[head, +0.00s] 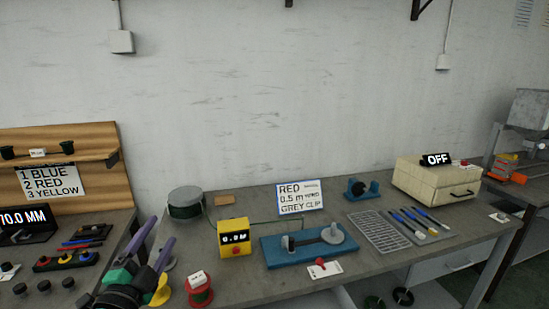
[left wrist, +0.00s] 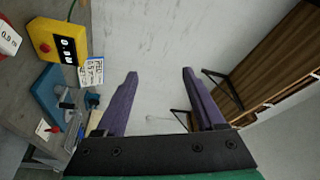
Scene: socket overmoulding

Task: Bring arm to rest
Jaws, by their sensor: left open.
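My left gripper (head: 150,247) comes in at the lower left of the head view, over the gap between the left bench and the middle bench. In the left wrist view its two purple fingers (left wrist: 157,75) are wide apart with nothing between them, only wall behind. The gripper is raised and touches nothing that I can see. My right gripper is not in either view.
A yellow meter box (head: 236,238), a blue fixture (head: 308,246) and a red spool (head: 199,291) stand on the middle bench near my left arm. A wooden board (head: 100,140) with a shelf stands at left. The wall area above the bench is free.

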